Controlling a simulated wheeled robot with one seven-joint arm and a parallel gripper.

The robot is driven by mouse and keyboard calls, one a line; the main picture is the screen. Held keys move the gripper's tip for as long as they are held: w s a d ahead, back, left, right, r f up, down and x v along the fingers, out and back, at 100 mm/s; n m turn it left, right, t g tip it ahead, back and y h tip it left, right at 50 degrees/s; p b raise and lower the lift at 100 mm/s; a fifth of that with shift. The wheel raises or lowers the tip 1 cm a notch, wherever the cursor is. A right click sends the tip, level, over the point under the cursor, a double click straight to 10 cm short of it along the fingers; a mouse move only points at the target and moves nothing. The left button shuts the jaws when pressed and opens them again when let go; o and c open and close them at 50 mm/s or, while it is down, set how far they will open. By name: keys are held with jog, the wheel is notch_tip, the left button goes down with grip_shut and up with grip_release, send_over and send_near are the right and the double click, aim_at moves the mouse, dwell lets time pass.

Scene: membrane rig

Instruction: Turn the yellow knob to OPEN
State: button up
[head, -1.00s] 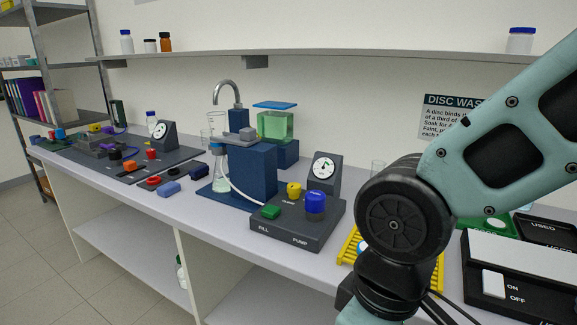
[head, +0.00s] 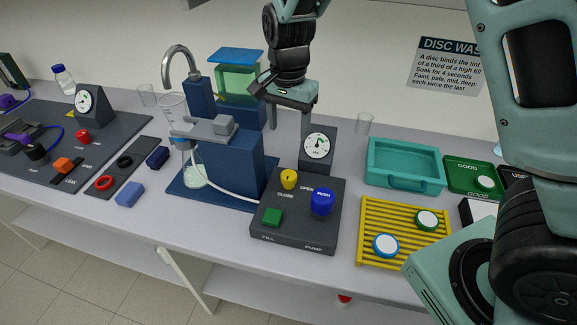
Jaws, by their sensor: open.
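The yellow knob (head: 289,179) stands on the dark pump panel (head: 292,237), between the labels CLOSE on its left and OPEN on its right. Its pointing direction is too small to tell. A green button marked FILL (head: 272,217) and a blue PUSH knob (head: 322,202) are on the same panel. My gripper (head: 289,118) hangs with its fingers down, above and beyond the yellow knob in the picture, apart from it. Its fingers are spread with nothing between them. A dial gauge (head: 317,146) stands at the panel's back, just right of the fingers.
The blue filter stand (head: 235,160) with its flask (head: 195,170) and hose is close on the left. A teal tray (head: 404,161) and a yellow rack (head: 374,228) with two round discs lie on the right. Bare bench shows in front of the stand.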

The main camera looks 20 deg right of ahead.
aim_at(289, 174)
notch_tip(289, 174, down, 15)
jog(key=p, duration=0.3)
jog(key=shift+f, duration=0.15)
jog(key=c, duration=1)
